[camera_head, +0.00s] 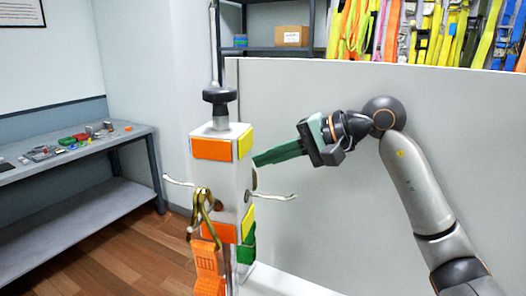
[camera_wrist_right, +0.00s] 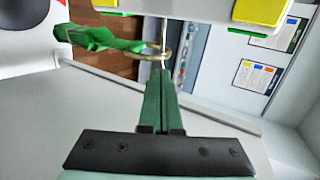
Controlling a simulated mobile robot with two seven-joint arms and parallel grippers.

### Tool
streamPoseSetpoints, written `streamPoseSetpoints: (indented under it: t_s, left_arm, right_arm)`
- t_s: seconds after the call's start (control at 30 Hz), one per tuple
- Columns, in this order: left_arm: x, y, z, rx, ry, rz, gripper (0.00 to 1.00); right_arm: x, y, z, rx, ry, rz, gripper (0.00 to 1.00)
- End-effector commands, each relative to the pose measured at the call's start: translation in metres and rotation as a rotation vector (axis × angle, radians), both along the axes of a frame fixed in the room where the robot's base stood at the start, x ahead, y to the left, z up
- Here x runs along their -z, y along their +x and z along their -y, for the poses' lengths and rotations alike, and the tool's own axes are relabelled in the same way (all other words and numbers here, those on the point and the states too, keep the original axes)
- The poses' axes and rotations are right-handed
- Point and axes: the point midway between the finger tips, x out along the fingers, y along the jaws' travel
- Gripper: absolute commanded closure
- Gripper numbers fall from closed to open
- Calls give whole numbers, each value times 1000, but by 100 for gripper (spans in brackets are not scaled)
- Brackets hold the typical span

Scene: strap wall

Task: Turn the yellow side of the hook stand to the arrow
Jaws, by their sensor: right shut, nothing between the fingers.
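The hook stand (camera_head: 204,178) is an upright white post with a black knob (camera_head: 220,95) on top. Its orange side (camera_head: 211,149) faces me in the head view, and its yellow side (camera_head: 245,142) faces right. In the wrist view a yellow panel (camera_wrist_right: 262,10) shows at the top. My right gripper (camera_head: 256,160) is shut and empty, its green fingers pointing left just beside the stand's right side, above a hook. Contact with the stand cannot be told. I cannot make out the arrow. My left gripper is in no view.
An orange strap (camera_head: 208,268) hangs by a brass ring at the stand's front. A green strap (camera_head: 248,245) hangs on the right; it also shows in the wrist view (camera_wrist_right: 100,38). A grey panel (camera_head: 330,200) stands behind, and a bench (camera_head: 75,158) with small items is at left.

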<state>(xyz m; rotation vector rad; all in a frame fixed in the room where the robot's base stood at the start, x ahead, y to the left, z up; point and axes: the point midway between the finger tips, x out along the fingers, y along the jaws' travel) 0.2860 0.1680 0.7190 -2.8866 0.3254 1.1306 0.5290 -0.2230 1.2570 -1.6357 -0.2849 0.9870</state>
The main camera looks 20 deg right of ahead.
Motion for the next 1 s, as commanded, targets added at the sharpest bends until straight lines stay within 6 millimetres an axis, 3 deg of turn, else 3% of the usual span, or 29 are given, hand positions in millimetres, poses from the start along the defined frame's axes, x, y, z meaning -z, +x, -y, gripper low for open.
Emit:
streamPoseSetpoints:
  t_s: [1.0]
  left_arm:
    - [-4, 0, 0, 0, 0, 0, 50]
  right_arm:
    - [1, 13, -10, 3, 0, 1, 100]
